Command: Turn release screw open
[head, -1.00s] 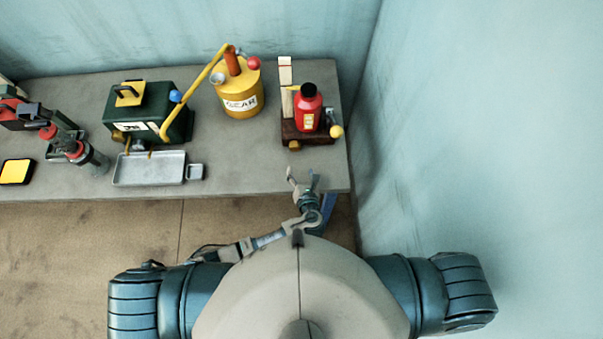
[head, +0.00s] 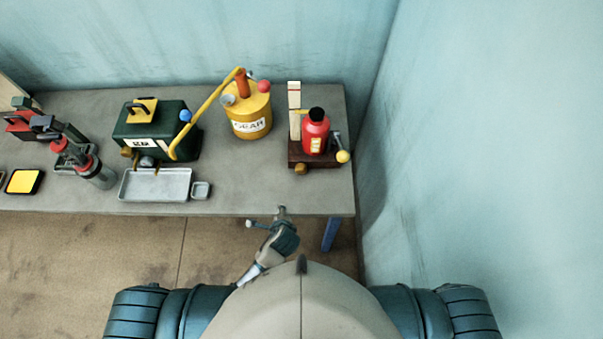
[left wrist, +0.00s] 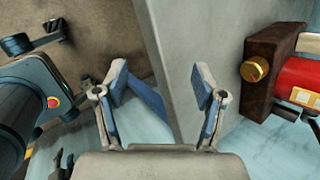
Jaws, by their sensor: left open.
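A brass knob (head: 301,168), perhaps the release screw, sits on the front of a dark wooden block (head: 326,162) at the bench's right end. A red bottle (head: 315,133) with a black cap stands on that block. In the left wrist view the same knob (left wrist: 256,69) is at the right, on the block (left wrist: 270,52), with the red bottle (left wrist: 304,80) beyond. My left gripper (head: 266,217) is at the bench's front edge, lower left of the knob and apart from it. Its jaws (left wrist: 161,82) are open and empty. My right gripper is not in view.
The grey bench (head: 236,193) carries a yellow can (head: 248,108), a green box (head: 155,145) with another brass knob (head: 128,152), and a metal tray (head: 156,184). A yellow-tipped lever (head: 343,156) stands right of the bottle. The bench front below the knob is clear.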

